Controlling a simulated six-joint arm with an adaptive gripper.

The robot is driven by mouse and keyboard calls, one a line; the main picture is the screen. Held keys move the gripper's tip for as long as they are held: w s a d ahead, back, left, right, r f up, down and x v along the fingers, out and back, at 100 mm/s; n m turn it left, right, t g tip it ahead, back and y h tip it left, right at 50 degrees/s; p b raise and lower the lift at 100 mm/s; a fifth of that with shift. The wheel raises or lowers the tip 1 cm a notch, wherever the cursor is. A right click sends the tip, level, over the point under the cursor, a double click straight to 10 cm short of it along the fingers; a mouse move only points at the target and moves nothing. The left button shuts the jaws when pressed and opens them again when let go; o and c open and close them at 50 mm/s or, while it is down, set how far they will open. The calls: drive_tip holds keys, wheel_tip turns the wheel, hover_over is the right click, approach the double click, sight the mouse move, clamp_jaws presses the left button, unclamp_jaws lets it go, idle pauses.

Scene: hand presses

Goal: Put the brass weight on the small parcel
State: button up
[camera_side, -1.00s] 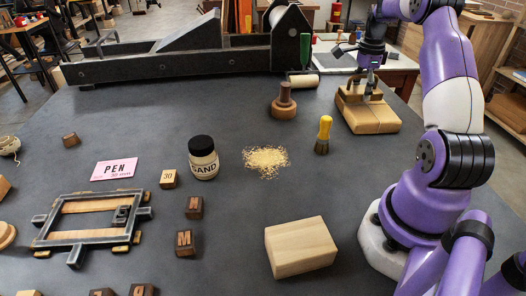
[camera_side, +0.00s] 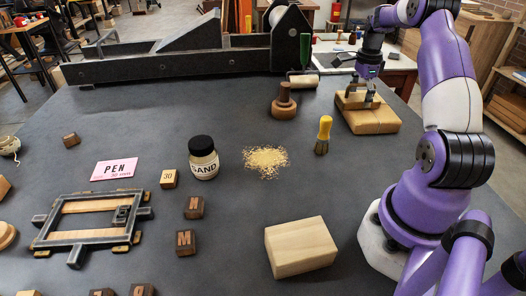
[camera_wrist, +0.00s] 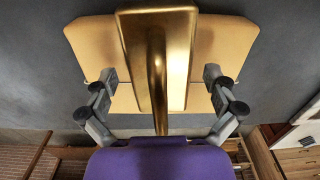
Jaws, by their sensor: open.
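The brass weight (camera_wrist: 180,50) is a long gold bar with a raised handle. It lies over the tan parcel (camera_wrist: 88,45) in the wrist view. In the side view the weight (camera_side: 352,102) appears to rest on top of the same parcel (camera_side: 374,122), at the far right of the table. My gripper (camera_wrist: 160,74) is open, with one finger on each side of the weight and gaps between. In the side view my gripper (camera_side: 360,97) is low over the weight. The parcel's underside and the exact contact are hidden.
A pale block (camera_side: 300,247) sits at the front. A black press (camera_side: 180,62) spans the back. The front-middle table is fairly clear.

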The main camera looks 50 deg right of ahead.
wheel_tip(320, 180, up, 12)
drive_tip(key=shift+r, duration=0.1)
drive_tip(key=w+a+r+n+t+h, duration=0.1)
drive_tip(key=w+a+r+n, duration=0.2)
drive_tip(key=a+n, duration=0.55)
drive_tip(key=w+a+r+n+t, duration=0.25)
drive_tip(key=a+n, duration=0.25)
drive_tip(key=a, duration=0.6)
drive_tip(key=s+a+f+n+t, duration=0.1)
drive_tip(key=s+a+f+n, duration=0.1)
drive_tip(key=s+a+n, duration=0.2)
drive_tip(key=s+a+f+n+t+y, duration=0.1)
drive_tip(key=s+a+n, duration=0.3)
drive_tip(key=a+n, duration=0.5)
drive_tip(key=shift+a+f, duration=0.85)
drive_tip(key=shift+a, duration=0.4)
